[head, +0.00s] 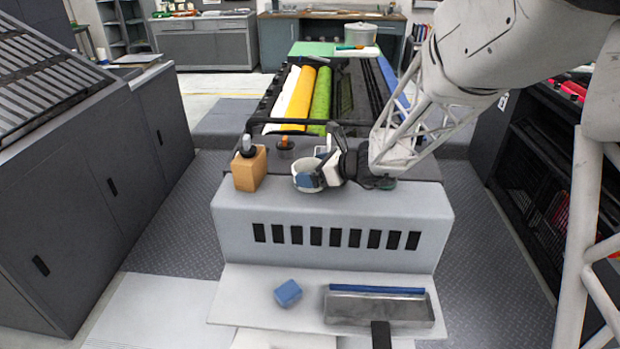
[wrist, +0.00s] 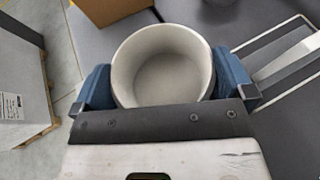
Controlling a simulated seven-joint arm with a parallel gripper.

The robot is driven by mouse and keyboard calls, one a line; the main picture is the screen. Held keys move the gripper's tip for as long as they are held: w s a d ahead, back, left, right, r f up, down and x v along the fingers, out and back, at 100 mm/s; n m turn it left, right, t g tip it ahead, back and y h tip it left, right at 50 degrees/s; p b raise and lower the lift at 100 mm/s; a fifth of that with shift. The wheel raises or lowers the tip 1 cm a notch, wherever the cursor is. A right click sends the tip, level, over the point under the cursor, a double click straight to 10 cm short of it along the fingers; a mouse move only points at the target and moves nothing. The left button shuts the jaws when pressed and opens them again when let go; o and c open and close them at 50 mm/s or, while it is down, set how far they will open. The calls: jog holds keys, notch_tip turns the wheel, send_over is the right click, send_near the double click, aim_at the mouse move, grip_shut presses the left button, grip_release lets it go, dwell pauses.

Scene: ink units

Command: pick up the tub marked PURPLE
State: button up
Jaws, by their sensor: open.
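A white round tub (head: 302,168) stands on the grey top of the machine. It is open at the top and looks empty in the wrist view (wrist: 160,72). No PURPLE marking can be read on it in either view. My gripper (head: 312,177) is at the tub, with blue fingertips. In the wrist view my gripper (wrist: 165,84) is open, with one finger on each side of the tub. Whether the fingers touch its wall I cannot tell. The tub's near side is hidden behind my gripper.
A tan box (head: 249,170) stands just left of the tub. A small dark container (head: 285,149) is behind it. A blue block (head: 288,293) and a metal tray (head: 365,309) lie on the lower front shelf. Yellow (head: 299,98) and green rollers (head: 321,95) lie behind.

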jog(key=c, duration=0.7)
jog(key=shift+c, duration=0.2)
jog(key=shift+r, duration=0.2)
jog(key=shift+r, duration=0.55)
jog(key=shift+s+d+r, duration=0.1)
jog(key=shift+s+r, duration=0.1)
jog(key=shift+r, duration=0.4)
jog(key=shift+s+d+r, duration=0.1)
jog(key=shift+s+r, duration=0.1)
jog(key=shift+r, duration=0.35)
jog(key=s+d, duration=0.2)
jog(key=s, duration=0.5)
jog(key=s+d+r, duration=0.1)
jog(key=s+d, duration=0.1)
jog(key=s, duration=0.5)
jog(key=shift+s+d+r, duration=0.15)
jog(key=shift+s+d, duration=0.05)
jog(key=shift+d, duration=0.2)
